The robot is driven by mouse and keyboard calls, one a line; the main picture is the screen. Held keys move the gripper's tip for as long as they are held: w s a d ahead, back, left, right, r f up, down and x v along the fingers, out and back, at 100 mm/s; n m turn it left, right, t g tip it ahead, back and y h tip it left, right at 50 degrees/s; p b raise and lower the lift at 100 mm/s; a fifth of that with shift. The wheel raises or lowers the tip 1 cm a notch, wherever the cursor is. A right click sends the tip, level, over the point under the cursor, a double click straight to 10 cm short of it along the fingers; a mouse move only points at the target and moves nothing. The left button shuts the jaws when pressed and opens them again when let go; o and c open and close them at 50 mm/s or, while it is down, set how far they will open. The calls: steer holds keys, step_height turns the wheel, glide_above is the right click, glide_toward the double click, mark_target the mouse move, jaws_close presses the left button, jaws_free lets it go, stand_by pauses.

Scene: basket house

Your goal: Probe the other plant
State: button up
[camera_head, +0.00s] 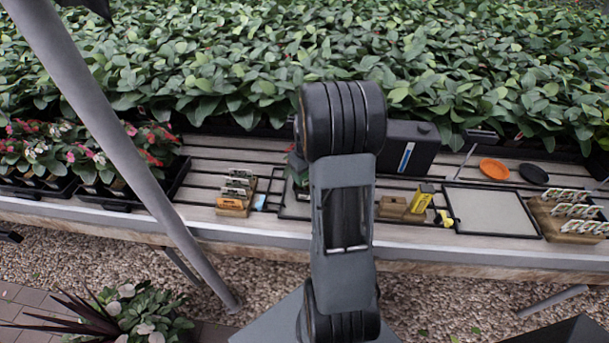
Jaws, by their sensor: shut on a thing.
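My arm stands upright in the middle of the view and hides part of the bench. My gripper itself does not show. A small plant (299,169) with green and reddish leaves stands on the bench, mostly hidden behind my arm. A yellow device (422,198) stands tilted beside a wooden block (392,207), just right of my arm. A small yellow piece (445,219) lies next to it. I cannot tell from here which of these is the probe.
The slatted bench (225,155) carries flowering plants (95,150) at left, label holders (236,193) (575,215), a black case (410,148), a grey tray (492,211), an orange dish (494,169) and a black dish (534,174). A grey pole (130,160) crosses the left side.

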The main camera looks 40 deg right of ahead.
stand_by(0.4)
steer(key=o, duration=1.1)
step_height(320, 180, up, 14)
steer(key=s, duration=0.1)
steer(key=shift+f, duration=0.1)
